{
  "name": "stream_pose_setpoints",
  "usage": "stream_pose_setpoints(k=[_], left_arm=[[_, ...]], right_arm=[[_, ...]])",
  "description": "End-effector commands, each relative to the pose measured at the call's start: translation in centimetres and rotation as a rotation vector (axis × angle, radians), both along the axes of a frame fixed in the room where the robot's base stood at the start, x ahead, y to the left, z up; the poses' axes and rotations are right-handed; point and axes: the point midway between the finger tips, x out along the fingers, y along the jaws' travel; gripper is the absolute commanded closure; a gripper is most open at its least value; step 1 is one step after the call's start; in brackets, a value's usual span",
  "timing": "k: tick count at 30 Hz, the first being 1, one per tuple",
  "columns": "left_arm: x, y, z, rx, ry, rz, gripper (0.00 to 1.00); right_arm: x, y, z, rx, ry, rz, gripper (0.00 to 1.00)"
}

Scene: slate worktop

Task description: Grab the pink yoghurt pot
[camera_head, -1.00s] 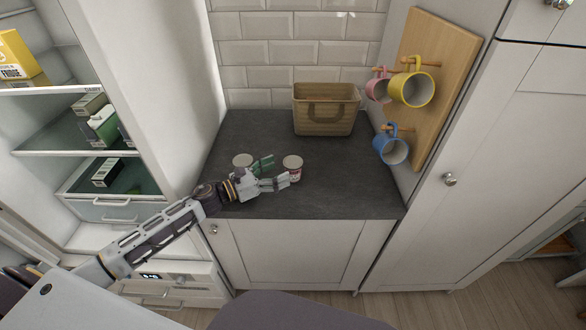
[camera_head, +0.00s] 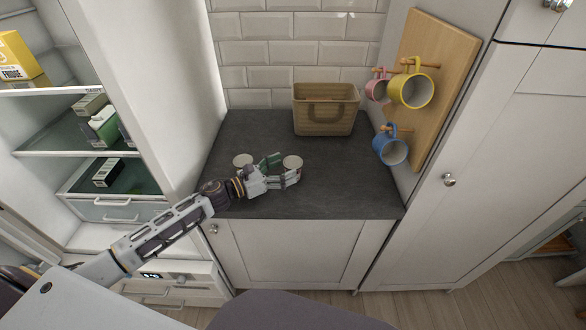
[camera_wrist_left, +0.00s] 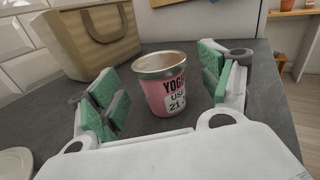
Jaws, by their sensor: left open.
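In the left wrist view the gripper (camera_wrist_left: 162,100) has a gap between each finger and the pot. My right gripper is not in view.
A second pale-lidded pot (camera_head: 243,160) stands left of the gripper. A tan basket (camera_head: 325,110) stands at the back of the worktop (camera_head: 335,195). Mugs hang on a wooden board (camera_head: 440,60) at the right. The front right of the worktop is clear.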

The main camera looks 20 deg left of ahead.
Motion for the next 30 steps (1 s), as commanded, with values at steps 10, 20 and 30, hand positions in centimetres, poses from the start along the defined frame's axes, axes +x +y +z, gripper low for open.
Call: stream_pose_setpoints(k=[10, 20, 30], left_arm=[[1.7, -1.6, 0.1, -0.001, -0.001, 0.001, 0.21], [2.7, -2.6, 0.1, -0.001, -0.001, 0.000, 0.21], [2.8, -2.6, 0.0, 0.000, 0.000, 0.000, 0.21]], right_arm=[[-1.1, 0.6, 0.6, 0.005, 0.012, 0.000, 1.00], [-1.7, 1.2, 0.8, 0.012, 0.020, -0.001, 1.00], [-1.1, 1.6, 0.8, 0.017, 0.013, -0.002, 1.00]])
